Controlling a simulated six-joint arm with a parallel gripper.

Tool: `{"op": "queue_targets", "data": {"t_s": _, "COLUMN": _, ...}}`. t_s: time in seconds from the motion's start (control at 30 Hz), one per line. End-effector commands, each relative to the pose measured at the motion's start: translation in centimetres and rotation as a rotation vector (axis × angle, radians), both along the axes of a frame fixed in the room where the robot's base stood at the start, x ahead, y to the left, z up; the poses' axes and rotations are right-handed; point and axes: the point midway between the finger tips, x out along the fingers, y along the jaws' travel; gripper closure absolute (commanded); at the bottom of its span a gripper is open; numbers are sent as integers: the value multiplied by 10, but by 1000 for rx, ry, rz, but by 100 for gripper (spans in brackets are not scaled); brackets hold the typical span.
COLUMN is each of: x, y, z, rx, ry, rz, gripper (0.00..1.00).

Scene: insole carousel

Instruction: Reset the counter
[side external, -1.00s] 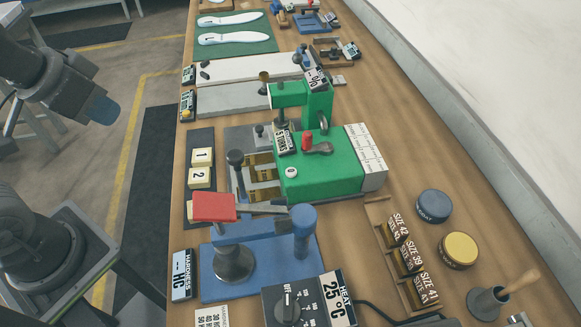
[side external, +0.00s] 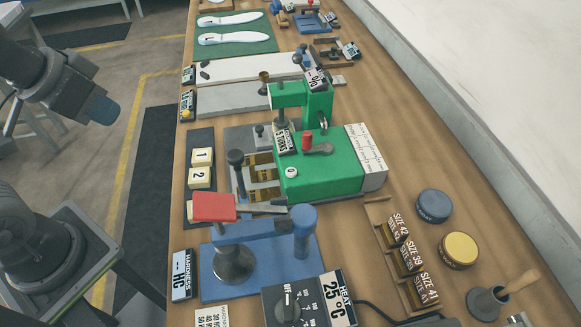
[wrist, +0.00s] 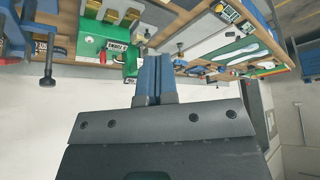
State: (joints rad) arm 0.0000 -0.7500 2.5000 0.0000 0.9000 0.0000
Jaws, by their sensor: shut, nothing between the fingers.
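The green machine (side external: 320,172) stands in the middle of the bench in the side external view. A small counter display marked TURNS (side external: 282,142) sits on it; its digit is too small to read surely. A round white button marked 0 (side external: 291,172) is on the machine's front, near a lever with a red knob (side external: 307,141). The wrist view also shows the green machine (wrist: 92,43) and the TURNS display (wrist: 117,49) at the upper left. My gripper (wrist: 149,56) has its blue fingers together and empty, and it touches nothing that I can see.
A blue press with a red pad (side external: 214,207) stands in front of the machine. A heat dial box (side external: 300,302), size blocks (side external: 408,258) and blue (side external: 434,205) and yellow (side external: 459,250) round tins stand nearby.

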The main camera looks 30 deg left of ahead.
Motion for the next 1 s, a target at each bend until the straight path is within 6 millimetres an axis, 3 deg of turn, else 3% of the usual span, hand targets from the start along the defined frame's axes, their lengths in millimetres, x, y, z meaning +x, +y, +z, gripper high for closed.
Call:
{"op": "queue_targets", "data": {"t_s": 0.33, "x": 6, "y": -2, "z": 2, "rx": 40, "ry": 16, "rz": -54, "gripper": 100}}
{"op": "queue_targets", "data": {"t_s": 0.57, "x": 42, "y": -18, "z": 5, "rx": 277, "ry": 88, "rz": -362, "gripper": 100}}
{"op": "queue_targets", "data": {"t_s": 0.77, "x": 87, "y": -51, "z": 2, "rx": 555, "ry": 142, "rz": -709, "gripper": 100}}
{"op": "queue_targets", "data": {"t_s": 1.0, "x": 137, "y": -115, "z": -14, "rx": 904, "ry": 173, "rz": -1110, "gripper": 100}}
